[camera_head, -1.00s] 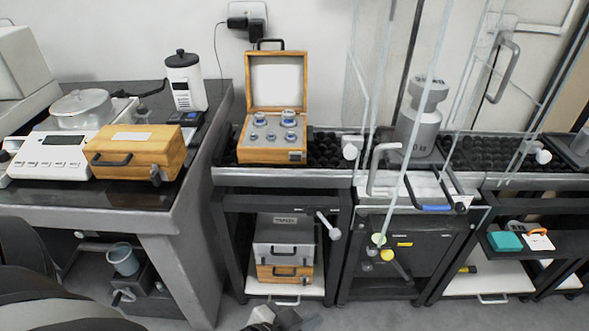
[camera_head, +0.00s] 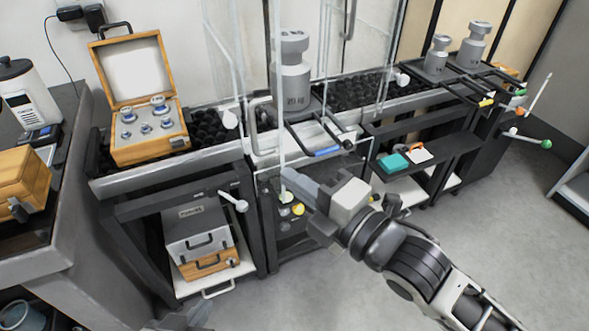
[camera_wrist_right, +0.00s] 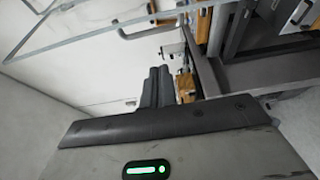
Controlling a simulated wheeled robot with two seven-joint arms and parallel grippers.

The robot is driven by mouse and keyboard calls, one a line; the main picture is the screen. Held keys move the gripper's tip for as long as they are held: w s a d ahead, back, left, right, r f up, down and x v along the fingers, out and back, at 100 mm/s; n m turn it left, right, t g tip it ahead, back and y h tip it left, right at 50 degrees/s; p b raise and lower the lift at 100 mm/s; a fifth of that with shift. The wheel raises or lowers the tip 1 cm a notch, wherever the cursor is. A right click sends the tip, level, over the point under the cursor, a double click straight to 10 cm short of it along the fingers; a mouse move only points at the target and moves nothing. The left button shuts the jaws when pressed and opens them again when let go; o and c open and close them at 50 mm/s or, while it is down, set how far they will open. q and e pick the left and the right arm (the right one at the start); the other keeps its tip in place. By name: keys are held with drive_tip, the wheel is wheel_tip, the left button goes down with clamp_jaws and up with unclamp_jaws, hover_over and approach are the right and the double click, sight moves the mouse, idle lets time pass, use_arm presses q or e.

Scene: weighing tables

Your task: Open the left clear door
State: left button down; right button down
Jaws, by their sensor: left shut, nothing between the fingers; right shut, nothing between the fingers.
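The left clear door (camera_head: 240,60) is an upright glass panel with pale edges around the large steel weight (camera_head: 292,85). Its pale bar handle (camera_head: 258,128) shows low on the panel, above the rail. My right gripper (camera_head: 290,181) is shut and empty, below and to the right of that handle and apart from it. In the right wrist view its dark fingers (camera_wrist_right: 156,86) are together, and a clear panel edge (camera_wrist_right: 90,38) with a handle (camera_wrist_right: 148,27) crosses the upper left.
An open wooden weight case (camera_head: 150,145) stands left of the enclosure. A white knob lever (camera_head: 236,201) sticks out below it. A blue-handled fork (camera_head: 328,151) lies before the steel weight. Smaller weights (camera_head: 472,45) stand at right. Floor (camera_head: 500,215) at right is clear.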

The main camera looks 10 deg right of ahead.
sight(282, 149)
drive_tip(key=w+a, duration=0.1)
drive_tip(key=w, duration=0.1)
drive_tip(key=w+a, duration=0.1)
drive_tip(key=w, duration=0.4)
drive_tip(key=shift+w+a+p, duration=0.35)
drive_tip(key=shift+a, duration=0.05)
drive_tip(key=shift+w+d, duration=0.2)
drive_tip(key=shift+d, duration=0.35)
drive_tip(key=d, duration=0.1)
drive_tip(key=w+d, duration=0.1)
drive_tip(key=d, duration=0.1)
drive_tip(key=shift+w+d, duration=0.2)
drive_tip(key=shift+a+p, duration=0.15)
drive_tip(key=shift+p, duration=0.15)
